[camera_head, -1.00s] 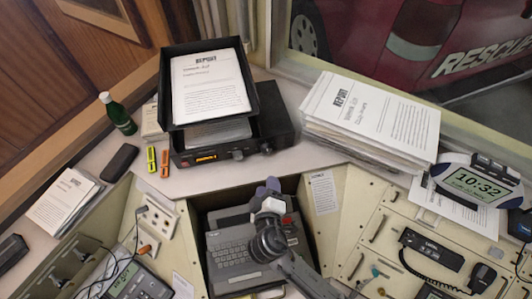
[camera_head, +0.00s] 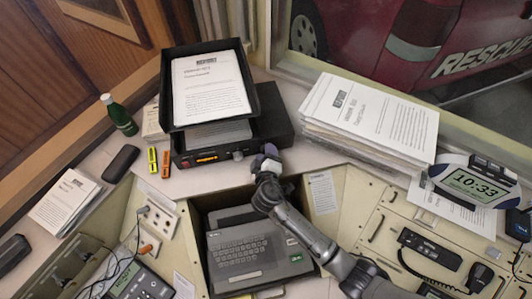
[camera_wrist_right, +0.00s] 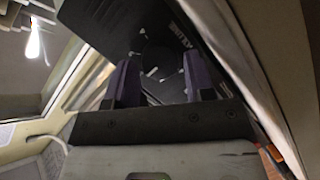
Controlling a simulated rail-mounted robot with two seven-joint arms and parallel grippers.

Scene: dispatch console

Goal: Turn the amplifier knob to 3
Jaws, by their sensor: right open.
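The black amplifier (camera_head: 277,126) stands on the back ledge with papers and a black tray on top of it. Its front panel has a lit orange display and a small knob (camera_head: 238,155). A larger knob to the right is covered by my right gripper (camera_head: 266,157) in the head view. In the right wrist view, a dark round knob (camera_wrist_right: 160,50) ringed by white marks shows between the two purple fingers of my right gripper (camera_wrist_right: 160,70). The fingers are apart, and I cannot tell whether they touch the knob. My left gripper is out of view.
The black paper tray (camera_head: 167,98) overhangs the amplifier front. A thick paper stack (camera_head: 365,120) stands to the right. A typewriter-like keyboard unit (camera_head: 240,255) sits in the recess below my right arm. Two markers (camera_head: 165,163) and a green bottle (camera_head: 120,115) are at left.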

